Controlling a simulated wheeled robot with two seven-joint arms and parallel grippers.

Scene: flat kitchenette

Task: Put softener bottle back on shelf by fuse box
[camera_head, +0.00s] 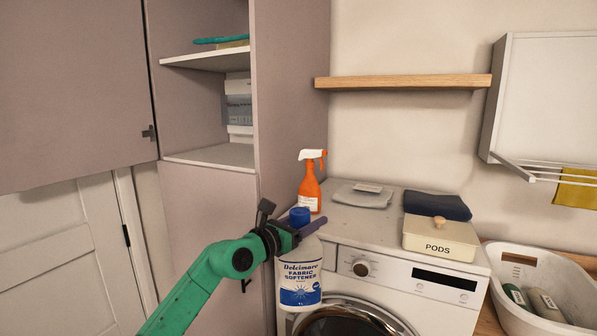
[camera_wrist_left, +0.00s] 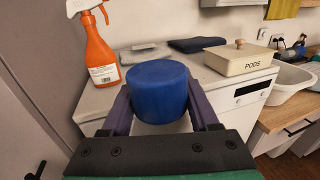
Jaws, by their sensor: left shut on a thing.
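The softener bottle (camera_head: 300,274) is white with a blue cap and a "Delcimare Fabric Softener" label. My left gripper (camera_head: 300,228) is shut on it just below the cap and holds it upright in front of the washing machine. In the left wrist view the blue cap (camera_wrist_left: 158,90) sits between the two fingers (camera_wrist_left: 160,118). The fuse box (camera_head: 239,105) appears to be the pale grey unit at the back of the open tall cabinet. The cabinet's lower shelf (camera_head: 215,156) below it has a bare front part. My right gripper is not in view.
An orange spray bottle (camera_head: 309,188), a folded grey cloth (camera_head: 362,196), a dark blue cloth (camera_head: 437,206) and a PODS box (camera_head: 439,238) stand on the washing machine (camera_head: 345,222). A wooden wall shelf (camera_head: 403,82) is empty. A laundry basket (camera_head: 558,262) is at right.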

